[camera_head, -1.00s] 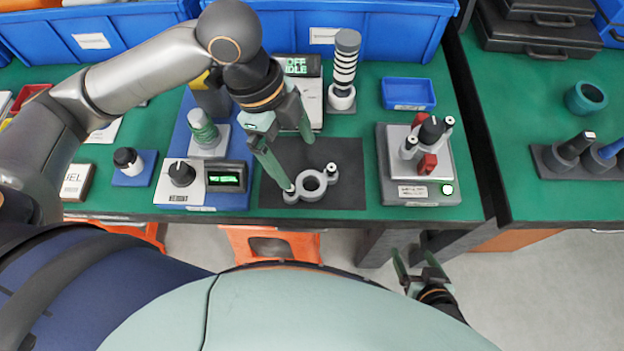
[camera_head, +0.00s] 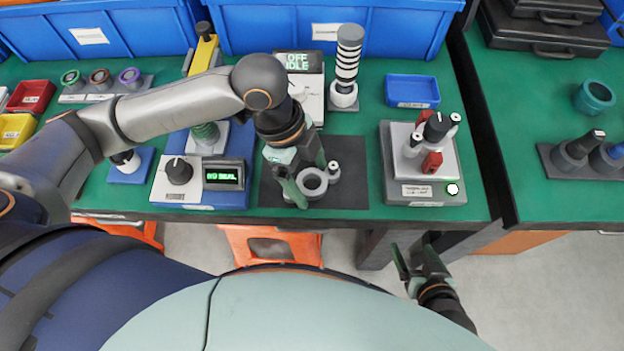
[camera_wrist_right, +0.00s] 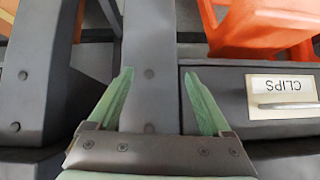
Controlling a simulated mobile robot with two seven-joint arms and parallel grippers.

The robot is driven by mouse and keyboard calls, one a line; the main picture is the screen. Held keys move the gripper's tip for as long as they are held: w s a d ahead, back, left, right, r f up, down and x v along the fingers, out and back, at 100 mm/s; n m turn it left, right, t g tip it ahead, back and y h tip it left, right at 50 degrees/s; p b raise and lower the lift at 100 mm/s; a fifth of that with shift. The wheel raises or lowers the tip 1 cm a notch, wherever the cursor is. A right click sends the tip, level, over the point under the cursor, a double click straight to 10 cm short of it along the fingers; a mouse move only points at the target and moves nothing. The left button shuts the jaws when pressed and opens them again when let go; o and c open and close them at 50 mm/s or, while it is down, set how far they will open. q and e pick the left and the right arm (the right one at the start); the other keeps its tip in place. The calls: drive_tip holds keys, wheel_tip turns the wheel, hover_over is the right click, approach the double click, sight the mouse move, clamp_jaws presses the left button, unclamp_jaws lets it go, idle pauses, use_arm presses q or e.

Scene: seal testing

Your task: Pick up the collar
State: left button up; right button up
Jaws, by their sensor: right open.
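The likely collar is a grey ring-shaped part (camera_head: 313,183) with small side posts, lying on the dark mat (camera_head: 350,192) in the head view. My left gripper (camera_head: 309,186) is low over it, its fingers apart, one at the ring's near left and one behind it. The fingers hide the ring's left side; I cannot tell whether they touch it. My right gripper (camera_head: 413,258) is open and empty in front of the table edge, far from the ring. The right wrist view shows its spread fingers (camera_wrist_right: 158,78) with nothing between them.
A fixture with red clamps (camera_head: 432,162) stands right of the mat. A knob-and-display unit (camera_head: 205,183) stands left, a striped column (camera_head: 346,65) behind. A teal ring (camera_head: 594,97) lies on the right table. A drawer labelled CLIPS (camera_wrist_right: 235,105) is near my right gripper.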

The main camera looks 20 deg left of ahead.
use_arm(q)
drive_tip(key=c, duration=1.3)
drive_tip(key=shift+c, duration=0.2)
drive_tip(key=shift+r, duration=0.15)
